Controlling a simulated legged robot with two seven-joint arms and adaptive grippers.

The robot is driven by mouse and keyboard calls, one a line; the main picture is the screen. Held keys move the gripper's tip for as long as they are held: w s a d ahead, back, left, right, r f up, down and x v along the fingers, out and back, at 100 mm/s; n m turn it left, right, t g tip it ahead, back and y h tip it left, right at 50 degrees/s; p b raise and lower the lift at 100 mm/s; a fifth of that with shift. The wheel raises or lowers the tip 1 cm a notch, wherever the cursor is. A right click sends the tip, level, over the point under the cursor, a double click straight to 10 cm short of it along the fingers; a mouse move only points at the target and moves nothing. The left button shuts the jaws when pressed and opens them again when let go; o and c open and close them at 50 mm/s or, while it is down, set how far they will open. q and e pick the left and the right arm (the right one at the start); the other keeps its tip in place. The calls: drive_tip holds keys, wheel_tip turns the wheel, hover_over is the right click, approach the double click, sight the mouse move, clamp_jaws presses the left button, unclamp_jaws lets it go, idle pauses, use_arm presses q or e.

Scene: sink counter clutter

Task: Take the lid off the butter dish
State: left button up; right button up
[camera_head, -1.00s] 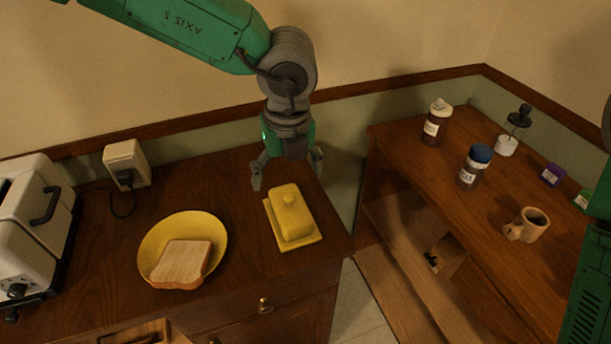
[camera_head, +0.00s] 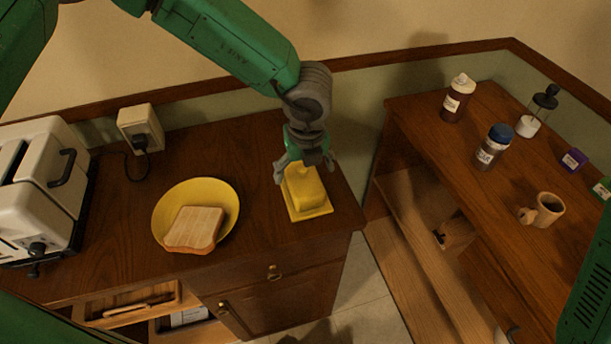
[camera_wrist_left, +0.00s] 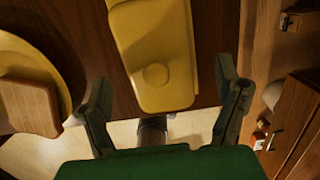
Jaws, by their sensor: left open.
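The yellow butter dish sits on the wooden counter, its lid (camera_head: 305,189) resting on its flat base (camera_head: 318,213). In the left wrist view the lid (camera_wrist_left: 150,40) shows with its round knob between the finger lines. My left gripper (camera_head: 307,175) is open, at the far end of the dish and just above the lid, partly hiding the knob. In the left wrist view its two fingers (camera_wrist_left: 165,100) are spread wide with nothing held. Whether a finger touches the lid I cannot tell. My right gripper is not in view.
A yellow plate (camera_head: 228,193) with a bread slice (camera_head: 194,228) lies left of the dish. A toaster (camera_head: 38,190) stands further left. An open drawer (camera_head: 110,316) is below. Bottles (camera_head: 493,147) and a mug (camera_head: 545,210) stand on the right-hand table.

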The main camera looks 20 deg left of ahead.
sight(301, 170)
use_arm(q)
drive_tip(key=shift+w+a+f, duration=0.2)
drive_tip(key=shift+a+f, duration=0.1)
drive_tip(key=shift+f, duration=0.45)
drive_tip(key=shift+w+a+f, duration=0.2)
drive_tip(key=shift+a+f, duration=0.05)
drive_tip(key=shift+f, duration=0.45)
drive_tip(key=shift+s+d+r, duration=0.15)
drive_tip(key=shift+d, duration=0.2)
drive_tip(key=c, duration=1.1)
drive_tip(key=shift+d, duration=0.15)
drive_tip(key=shift+c, duration=1.1)
